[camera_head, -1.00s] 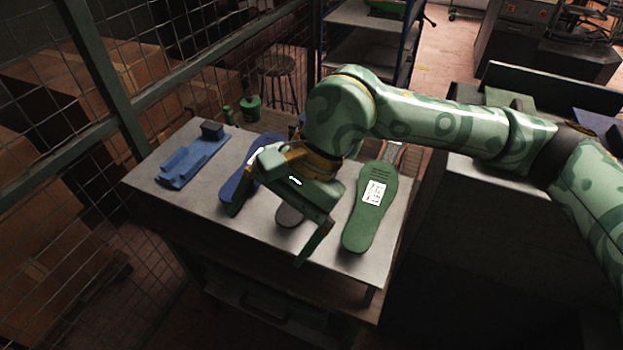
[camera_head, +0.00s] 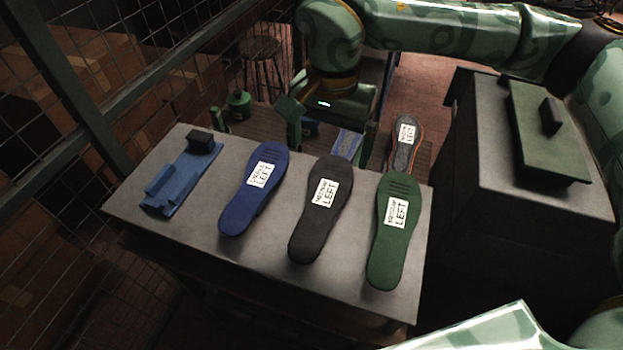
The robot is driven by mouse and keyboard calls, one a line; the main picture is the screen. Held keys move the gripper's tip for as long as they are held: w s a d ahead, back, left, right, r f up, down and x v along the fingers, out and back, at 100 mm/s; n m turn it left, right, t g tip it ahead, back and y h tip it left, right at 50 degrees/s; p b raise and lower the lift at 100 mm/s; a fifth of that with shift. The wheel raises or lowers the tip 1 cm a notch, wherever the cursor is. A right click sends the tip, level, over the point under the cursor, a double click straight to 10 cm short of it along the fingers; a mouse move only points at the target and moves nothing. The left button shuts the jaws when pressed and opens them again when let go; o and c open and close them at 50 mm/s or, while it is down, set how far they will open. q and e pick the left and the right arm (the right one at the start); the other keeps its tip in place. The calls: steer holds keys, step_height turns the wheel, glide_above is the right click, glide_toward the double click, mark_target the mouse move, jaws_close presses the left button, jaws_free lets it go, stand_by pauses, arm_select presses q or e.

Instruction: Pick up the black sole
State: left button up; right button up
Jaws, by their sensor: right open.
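The black sole (camera_head: 309,226) lies flat on the grey table between the blue sole (camera_head: 238,212) and the green sole (camera_head: 383,255). It is fully visible, with a white label reading LEFT near its upper end. My right gripper (camera_head: 325,148) is open with nothing seen between its fingers. It is beyond the table's far edge, above and behind the black sole in the picture, and apart from it. My left gripper is not in view.
A blue fixture (camera_head: 180,179) with a dark block sits at the table's left end. A grey sole (camera_head: 403,140) with orange edging lies beyond the table. A dark grey cabinet (camera_head: 520,190) stands at right. Wire mesh fencing is on the left.

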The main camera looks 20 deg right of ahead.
glide_above(322, 206)
steer(key=f, duration=1)
steer(key=shift+s+d, duration=0.2)
steer(key=shift+s, duration=0.05)
steer(key=shift+f, duration=0.6)
steer(key=f, duration=0.4)
steer(key=shift+w+a, duration=0.15)
steer(key=shift+a, duration=0.15)
steer(key=shift+f, duration=0.4)
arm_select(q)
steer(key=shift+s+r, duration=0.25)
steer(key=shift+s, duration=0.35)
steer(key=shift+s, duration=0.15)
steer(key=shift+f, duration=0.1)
arm_select(e)
steer(key=shift+f, duration=0.25)
steer(key=c, duration=1.1)
